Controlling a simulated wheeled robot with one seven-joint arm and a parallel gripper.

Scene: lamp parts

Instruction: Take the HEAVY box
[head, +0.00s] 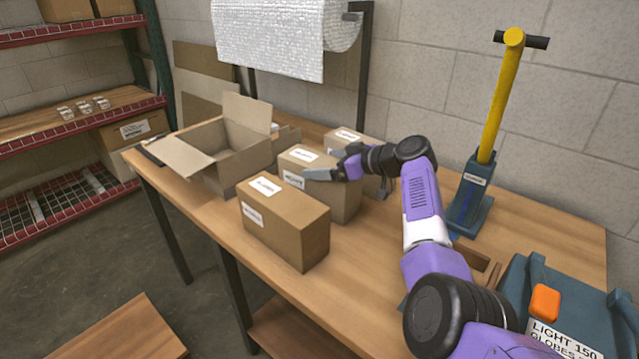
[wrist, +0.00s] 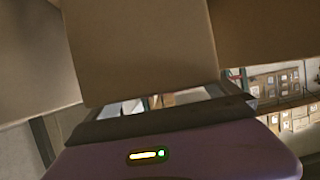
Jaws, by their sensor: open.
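Three closed brown cardboard boxes with white labels stand in a row on the wooden workbench: a front box (head: 284,228), a middle box (head: 342,203) and a back box (head: 350,143). The middle box's side label may read HEAVY, but it is too small to be sure. The front and back labels are not legible. My gripper (head: 316,174) is open, with its fingers at the middle box in the head view. In the wrist view a plain box face (wrist: 142,50) fills the space ahead of the gripper. Contact cannot be told.
An open empty carton (head: 223,160) stands left of the boxes. A yellow-handled tool on a blue base (head: 472,195) stands at the right. A blue bin (head: 570,300) labelled LIGHT is at the front right. A bubble-wrap roll (head: 270,35) hangs behind. Shelves (head: 80,110) stand at left.

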